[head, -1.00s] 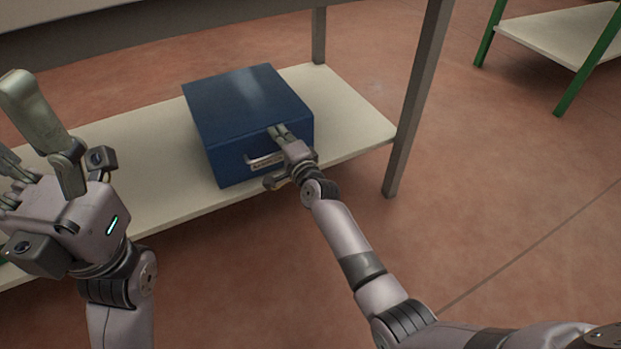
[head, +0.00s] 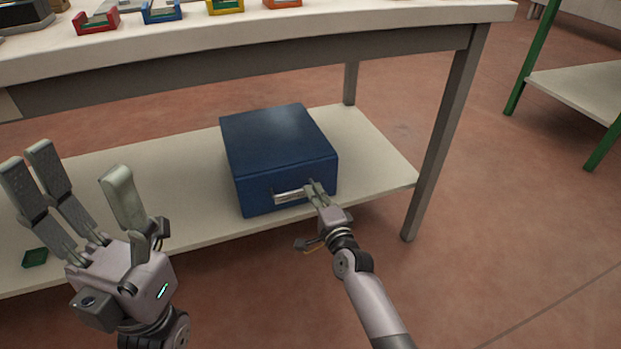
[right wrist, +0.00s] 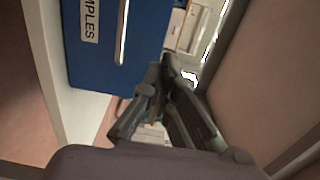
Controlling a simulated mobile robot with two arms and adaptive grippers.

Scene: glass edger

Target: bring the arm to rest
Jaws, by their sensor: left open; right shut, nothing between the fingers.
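My right gripper (head: 316,190) is shut and empty. In the head view its fingertips are at the front of a blue drawer box (head: 278,140), by the right end of the box's metal handle (head: 290,196). In the right wrist view the fingers (right wrist: 163,85) point ahead, just beside the blue box (right wrist: 145,45), with a small gap showing; the handle is a pale strip. My left gripper (head: 85,190) is open and empty at the left of the head view, fingers pointing up.
The box stands on the pale lower shelf (head: 375,165) of a table with grey legs. Small red, blue, yellow and orange trays stand on the tabletop (head: 350,30). A small green tray (head: 35,258) lies on the shelf at left.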

